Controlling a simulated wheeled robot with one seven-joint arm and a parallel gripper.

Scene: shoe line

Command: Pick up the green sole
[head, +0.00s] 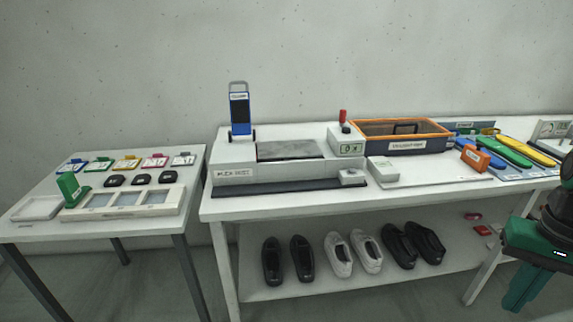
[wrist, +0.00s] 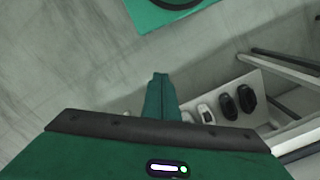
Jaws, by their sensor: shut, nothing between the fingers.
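The green sole (head: 507,151) lies at the right of the long table in the head view, between a blue sole (head: 480,158) and a yellow sole (head: 531,152). My gripper (head: 513,306) hangs at the right edge of the head view, in front of the table and below its top, apart from the soles. Its green fingers are shut with nothing between them. In the wrist view the shut fingers (wrist: 160,80) point over grey floor, and the green sole is not recognisable there.
An orange block (head: 474,157) stands beside the soles. An orange-rimmed bin (head: 401,122) and a grey machine (head: 290,165) stand further left. Several shoes (head: 338,256) sit on the lower shelf (head: 300,287). A second table (head: 97,232) at left holds small items.

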